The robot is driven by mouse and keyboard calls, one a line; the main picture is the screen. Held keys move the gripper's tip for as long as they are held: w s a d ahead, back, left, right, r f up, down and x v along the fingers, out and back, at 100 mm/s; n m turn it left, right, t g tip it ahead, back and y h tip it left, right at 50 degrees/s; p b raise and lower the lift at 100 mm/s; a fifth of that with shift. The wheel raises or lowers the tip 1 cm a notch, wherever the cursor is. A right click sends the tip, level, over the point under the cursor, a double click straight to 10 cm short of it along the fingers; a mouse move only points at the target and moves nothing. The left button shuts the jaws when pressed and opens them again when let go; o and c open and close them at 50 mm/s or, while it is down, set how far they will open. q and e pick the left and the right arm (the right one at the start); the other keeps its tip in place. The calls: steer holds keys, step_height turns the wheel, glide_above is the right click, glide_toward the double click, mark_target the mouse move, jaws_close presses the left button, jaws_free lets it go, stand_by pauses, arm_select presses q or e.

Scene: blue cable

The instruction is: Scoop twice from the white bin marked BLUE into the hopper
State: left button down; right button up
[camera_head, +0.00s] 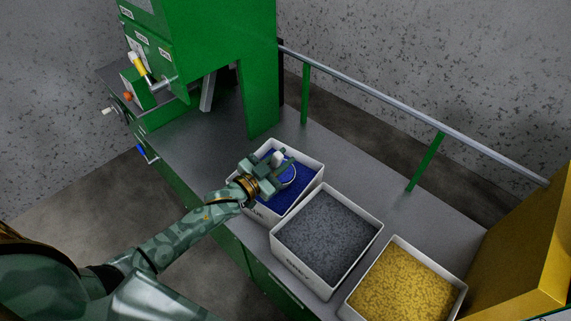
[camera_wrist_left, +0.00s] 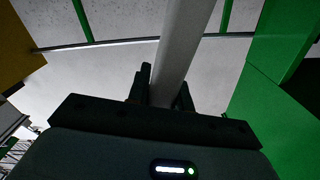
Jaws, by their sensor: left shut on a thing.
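The white bin marked BLUE (camera_head: 258,212) stands on the grey bench in the head view, filled with blue granules (camera_head: 303,190). My left gripper (camera_head: 272,166) is over this bin, shut on the pale handle of a scoop (camera_head: 287,176). The scoop's round head is at the blue granules; I cannot tell how deep it sits or whether it is loaded. In the left wrist view, the pale handle (camera_wrist_left: 177,45) rises between the dark fingers of the left gripper (camera_wrist_left: 163,95). I cannot clearly identify the hopper; a tall green machine (camera_head: 225,50) stands at the back left. My right gripper is out of view.
A bin of grey granules (camera_head: 373,228) and one of yellow granules (camera_head: 463,292) stand to the right of the BLUE bin. A metal rail (camera_head: 400,104) on green posts runs behind. A yellow box (camera_head: 525,250) is at far right. Bare bench (camera_head: 190,145) lies left of the BLUE bin.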

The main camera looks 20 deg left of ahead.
arm_select(q)
steer(key=w+a+r+n+p, duration=0.1)
steer(key=a+r+p, duration=0.1)
steer(key=r+p, duration=0.3)
steer(key=a+r+n+p, duration=0.2)
steer(key=r+p, duration=0.3)
steer(key=r, duration=0.3)
steer(key=shift+w+a+r+p, duration=0.3)
steer(key=shift+w+a+r, duration=0.05)
steer(key=shift+a+r, duration=0.1)
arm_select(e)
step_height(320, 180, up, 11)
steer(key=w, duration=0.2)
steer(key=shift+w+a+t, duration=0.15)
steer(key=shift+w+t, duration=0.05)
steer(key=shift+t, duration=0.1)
arm_select(q)
steer(key=shift+f, duration=0.1)
